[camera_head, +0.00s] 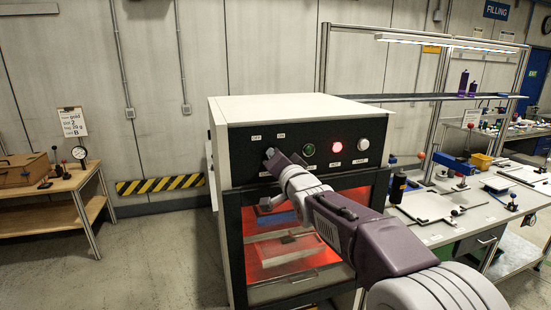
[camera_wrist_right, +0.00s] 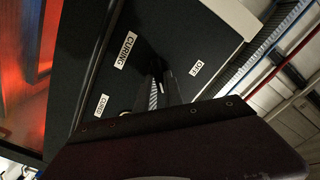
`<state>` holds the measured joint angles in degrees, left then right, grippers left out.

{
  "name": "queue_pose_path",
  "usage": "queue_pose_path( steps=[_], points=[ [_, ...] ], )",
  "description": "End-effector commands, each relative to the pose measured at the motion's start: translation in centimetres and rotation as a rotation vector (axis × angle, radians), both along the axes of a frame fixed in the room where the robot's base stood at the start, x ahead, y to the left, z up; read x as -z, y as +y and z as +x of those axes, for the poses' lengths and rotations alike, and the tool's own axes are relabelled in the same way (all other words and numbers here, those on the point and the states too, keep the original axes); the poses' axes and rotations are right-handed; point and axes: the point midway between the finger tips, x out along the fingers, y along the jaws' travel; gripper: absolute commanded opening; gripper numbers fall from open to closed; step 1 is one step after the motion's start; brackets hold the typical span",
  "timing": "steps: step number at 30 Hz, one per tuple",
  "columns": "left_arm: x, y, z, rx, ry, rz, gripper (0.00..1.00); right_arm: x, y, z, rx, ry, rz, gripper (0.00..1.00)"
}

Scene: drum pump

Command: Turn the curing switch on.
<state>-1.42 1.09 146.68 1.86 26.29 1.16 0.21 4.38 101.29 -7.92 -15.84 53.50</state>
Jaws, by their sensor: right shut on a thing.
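The curing oven (camera_head: 290,108) is a white box with a black control panel (camera_head: 232,145) above a red-lit window. My right gripper (camera_head: 272,158) is at the left part of the panel, just below the small OFF and ON labels. It is shut on the curing switch, which the fingers hide, so its position cannot be told. In the right wrist view, the fingers (camera_wrist_right: 160,90) reach the black panel between the CURING label (camera_wrist_right: 124,50) and the OFF label (camera_wrist_right: 197,68). My left gripper is in neither view.
Right of the gripper are a dark green lamp (camera_head: 309,149), a lit red lamp (camera_head: 337,147) and a white button (camera_head: 363,144). A wooden table (camera_head: 60,190) stands far left; the floor between is clear.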

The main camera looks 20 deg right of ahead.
Motion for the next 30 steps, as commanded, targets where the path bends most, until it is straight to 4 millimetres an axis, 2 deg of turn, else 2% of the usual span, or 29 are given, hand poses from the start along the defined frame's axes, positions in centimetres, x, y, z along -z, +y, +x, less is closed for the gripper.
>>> queue_pose_path(
  steps=[1, 2, 3, 4, 15, 17, 25, 30],
  points=[
    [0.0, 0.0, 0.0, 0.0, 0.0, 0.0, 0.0, 0.2, 0.0, 0.0, 0.0, 0.003, 0.002, 0.0],
    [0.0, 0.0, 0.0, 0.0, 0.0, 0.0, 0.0, 0.2, 0.0, 0.0, 0.0, 0.003, 0.002, 0.2],
    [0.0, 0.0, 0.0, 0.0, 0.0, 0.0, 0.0, 0.1, 0.0, 0.0, 0.0, 0.003, 0.002, 0.31],
    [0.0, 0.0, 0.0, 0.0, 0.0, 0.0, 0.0, 0.1, 0.0, 0.0, 0.0, 0.003, 0.002, 0.34],
    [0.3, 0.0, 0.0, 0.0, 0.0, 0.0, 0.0, 0.1, 0.0, -0.6, 0.0, 0.001, 0.0, 0.34],
    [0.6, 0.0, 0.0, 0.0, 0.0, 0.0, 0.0, 0.1, 0.0, -1.4, 0.0, -0.001, 0.0, 0.34],
    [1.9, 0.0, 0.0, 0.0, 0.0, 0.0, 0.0, 0.1, -0.2, -6.9, 0.0, -0.001, 0.0, 0.34],
    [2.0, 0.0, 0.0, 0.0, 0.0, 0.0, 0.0, 0.1, -0.3, -8.8, 0.0, 0.001, 0.001, 0.34]
  ],
)
